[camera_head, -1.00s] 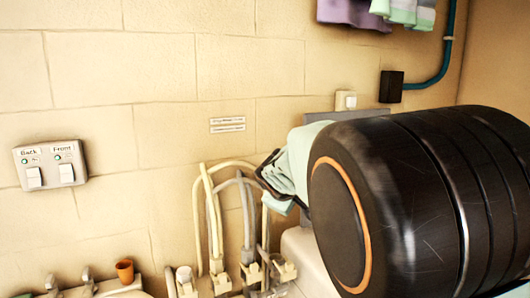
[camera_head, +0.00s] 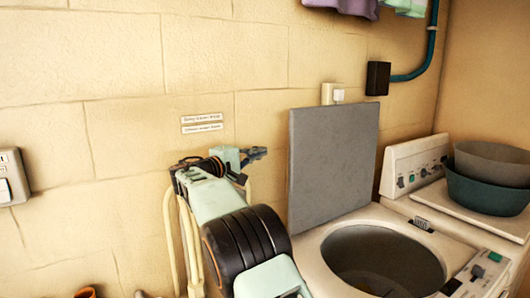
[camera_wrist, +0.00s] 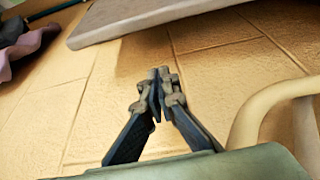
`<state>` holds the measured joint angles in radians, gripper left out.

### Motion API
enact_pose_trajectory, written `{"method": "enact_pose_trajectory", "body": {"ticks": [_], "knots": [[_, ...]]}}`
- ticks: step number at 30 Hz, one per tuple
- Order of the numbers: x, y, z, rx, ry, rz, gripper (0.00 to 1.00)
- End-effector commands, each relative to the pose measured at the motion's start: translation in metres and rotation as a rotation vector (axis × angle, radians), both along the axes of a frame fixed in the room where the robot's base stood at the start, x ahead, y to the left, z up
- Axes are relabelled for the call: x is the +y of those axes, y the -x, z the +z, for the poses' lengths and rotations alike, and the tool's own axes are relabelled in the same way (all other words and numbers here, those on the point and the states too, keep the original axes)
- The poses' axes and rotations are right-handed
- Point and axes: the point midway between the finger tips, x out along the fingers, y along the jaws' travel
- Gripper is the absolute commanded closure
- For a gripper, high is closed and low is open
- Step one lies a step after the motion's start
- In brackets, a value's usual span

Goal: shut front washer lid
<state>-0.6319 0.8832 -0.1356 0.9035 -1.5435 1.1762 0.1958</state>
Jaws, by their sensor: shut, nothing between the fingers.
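The front washer (camera_head: 312,240) is at the lower right of the head view, with its round drum opening (camera_head: 385,262) uncovered. Its flat grey lid (camera_head: 333,155) stands upright along the left side of the opening. My gripper (camera_head: 262,153) is left of the lid, near its upper half, with fingers pointing right. In the picture a small gap shows between them. In the wrist view, my gripper (camera_wrist: 156,76) has its fingertips together with nothing between them. A pale panel, apparently the lid (camera_wrist: 150,18), crosses the top of that view, apart from the fingertips.
A second washer with a control panel (camera_head: 415,165) stands behind, with a grey bowl (camera_head: 490,160) in a teal basin (camera_head: 485,190) on it. Pale hoses (camera_head: 172,235) run up the wall near my arm. A switch box (camera_head: 12,178) is at far left.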

Motion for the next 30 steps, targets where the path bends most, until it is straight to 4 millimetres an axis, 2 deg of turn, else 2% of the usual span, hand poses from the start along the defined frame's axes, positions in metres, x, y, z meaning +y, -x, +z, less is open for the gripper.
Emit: {"method": "enact_pose_trajectory", "body": {"ticks": [6, 12, 30], "knots": [[-0.029, -0.037, 0.002, 0.004, 0.000, -0.003, 1.00], [-0.048, -0.061, 0.001, 0.004, 0.000, -0.002, 1.00], [-0.065, -0.028, 0.001, 0.004, 0.002, 0.000, 1.00]]}}
